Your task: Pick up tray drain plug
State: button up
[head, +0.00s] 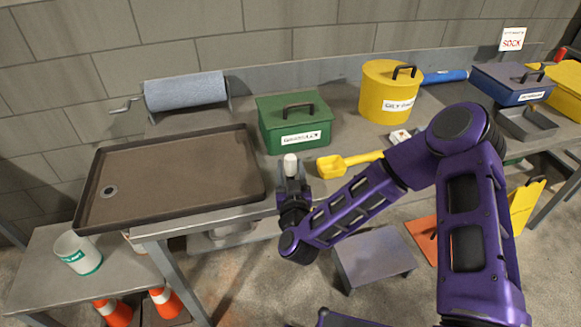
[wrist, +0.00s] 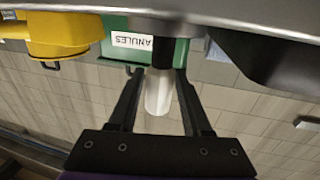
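A white cylinder (head: 290,160), which looks like the drain plug, shows at the tip of my gripper (head: 292,180), at the front edge of the bench right of the tray. In the wrist view the white cylinder (wrist: 158,92) lies between the two dark fingers of my gripper (wrist: 161,74). A narrow gap shows on each side, so the fingers look open around it. A dark part joins its far end. The shallow brown tray (head: 190,145) lies on the bench at left, with a round grey drain (head: 109,190) near its left side.
A green lidded box (head: 294,125) stands just behind my gripper, with a yellow scoop (head: 345,163) to its right. A yellow bin (head: 388,95) stands farther back. A blue roll (head: 186,91) is behind the tray. A white cup (head: 78,254) stands on the lower table at left.

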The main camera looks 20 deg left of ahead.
grip_shut()
